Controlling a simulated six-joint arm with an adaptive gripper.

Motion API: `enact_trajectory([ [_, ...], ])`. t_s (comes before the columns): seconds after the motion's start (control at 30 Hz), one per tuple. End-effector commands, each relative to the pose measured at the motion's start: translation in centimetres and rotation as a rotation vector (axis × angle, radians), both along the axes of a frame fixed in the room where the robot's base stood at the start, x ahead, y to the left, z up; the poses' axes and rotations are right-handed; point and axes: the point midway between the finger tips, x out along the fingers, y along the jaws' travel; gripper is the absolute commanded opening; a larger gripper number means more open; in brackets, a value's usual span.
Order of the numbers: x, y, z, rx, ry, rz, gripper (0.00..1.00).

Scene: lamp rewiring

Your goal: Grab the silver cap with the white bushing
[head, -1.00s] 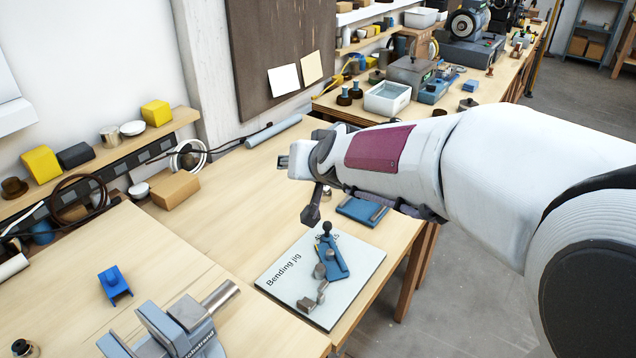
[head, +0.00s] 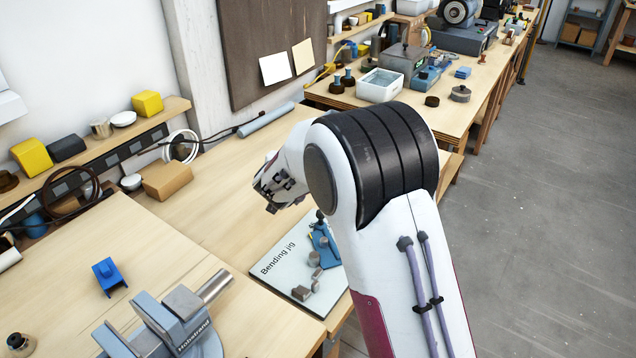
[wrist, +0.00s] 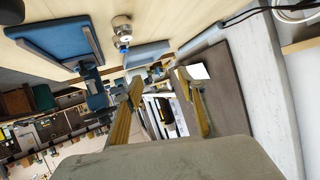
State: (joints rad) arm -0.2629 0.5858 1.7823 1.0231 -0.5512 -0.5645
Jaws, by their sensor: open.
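A small silver rounded piece (wrist: 122,30) with a pale end and a dark bluish band is on the wooden surface at the top of the wrist view. It may be the silver cap with the white bushing, but I cannot tell for sure. I cannot make it out in the head view, where my arm covers part of the bench. My gripper (wrist: 159,76) is open, its two tan fingers apart with nothing held between them. In the head view my gripper (head: 272,192) is above the bench, behind the bending jig, and apart from the silver piece in the wrist view.
A vise (head: 170,325) and a blue block (head: 109,277) are at the front left. A cardboard box (head: 167,181) and a grey tube (head: 266,119) lie near the wall.

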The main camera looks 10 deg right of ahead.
Motion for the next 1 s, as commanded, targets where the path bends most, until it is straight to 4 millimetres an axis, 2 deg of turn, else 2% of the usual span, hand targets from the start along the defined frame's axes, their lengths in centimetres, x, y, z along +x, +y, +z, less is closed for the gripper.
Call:
enact_trajectory([
  [0.03,0.4,-0.1,-1.3,-0.014,0.003,-0.02,0.4],
  [0.2,1.1,-1.1,-4.6,-0.065,0.006,-0.1,0.4],
  [0.4,1.2,-2.1,-7.7,-0.118,0.012,-0.176,0.4],
  [0.6,1.1,-2.6,-8.9,-0.144,0.016,-0.209,0.4],
  [1.0,1.3,-2.7,-9.0,-0.145,0.016,-0.21,0.4],
])
